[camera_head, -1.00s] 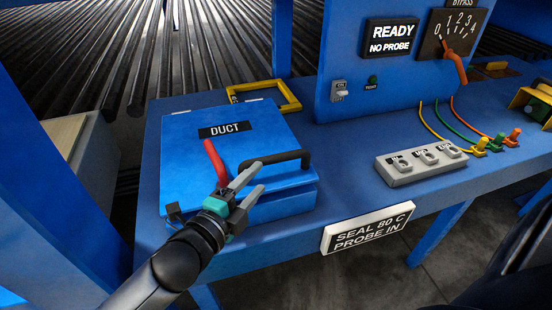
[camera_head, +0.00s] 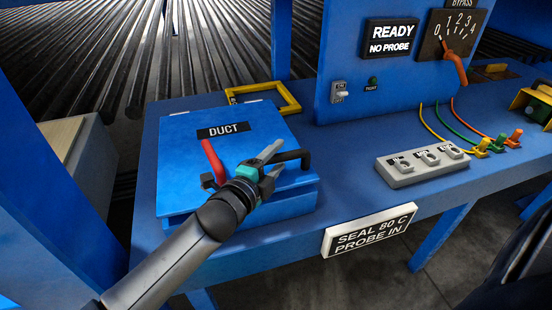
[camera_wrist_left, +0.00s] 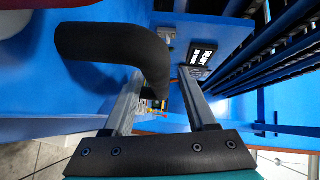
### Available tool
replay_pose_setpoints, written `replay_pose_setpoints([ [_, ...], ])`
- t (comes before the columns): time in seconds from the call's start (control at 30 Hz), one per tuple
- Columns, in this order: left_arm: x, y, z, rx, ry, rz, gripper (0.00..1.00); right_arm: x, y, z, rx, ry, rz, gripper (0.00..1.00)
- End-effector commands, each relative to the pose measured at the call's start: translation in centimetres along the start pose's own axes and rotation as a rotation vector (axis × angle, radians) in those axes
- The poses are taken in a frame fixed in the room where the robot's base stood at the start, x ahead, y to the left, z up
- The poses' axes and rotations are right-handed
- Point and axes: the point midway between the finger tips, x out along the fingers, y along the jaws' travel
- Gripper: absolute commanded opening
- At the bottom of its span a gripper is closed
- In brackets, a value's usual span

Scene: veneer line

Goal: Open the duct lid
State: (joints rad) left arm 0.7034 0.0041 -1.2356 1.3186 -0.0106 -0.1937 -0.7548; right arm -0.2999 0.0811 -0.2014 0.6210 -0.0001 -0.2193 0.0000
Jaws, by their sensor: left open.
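The blue duct box has a shut lid (camera_head: 180,160) with a DUCT label (camera_head: 223,130) and a red lever (camera_head: 212,160). A black bar handle (camera_head: 291,156) stands along the lid's front right; its left part is hidden behind my gripper. My left gripper (camera_head: 275,160) is open at the handle. In the left wrist view the bent handle (camera_wrist_left: 115,45) crosses by one finger, and its end reaches into the gap between the fingers (camera_wrist_left: 163,80). I cannot tell whether it touches them. My right gripper is not in view.
A yellow frame (camera_head: 288,97) lies behind the box. A blue panel (camera_head: 350,60) with a READY NO PROBE display (camera_head: 390,37) rises to the right. A grey socket block (camera_head: 422,165) with coloured cables nearby sits on the blue bench (camera_head: 340,180). Bench between box and block is clear.

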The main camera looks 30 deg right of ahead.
Motion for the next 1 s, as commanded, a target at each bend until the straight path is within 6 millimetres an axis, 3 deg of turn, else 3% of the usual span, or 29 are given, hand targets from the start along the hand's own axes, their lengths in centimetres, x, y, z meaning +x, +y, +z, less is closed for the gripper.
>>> replay_pose_setpoints([
  [0.13,0.00,-0.03,0.00,0.000,0.000,0.000,0.57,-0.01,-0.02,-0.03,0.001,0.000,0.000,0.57],
  [0.63,-0.03,-0.01,0.01,0.000,0.000,0.000,0.01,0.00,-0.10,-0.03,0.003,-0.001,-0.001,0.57],
  [1.0,-0.03,0.00,0.01,0.000,0.000,0.000,0.00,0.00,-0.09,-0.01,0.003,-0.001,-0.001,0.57],
])
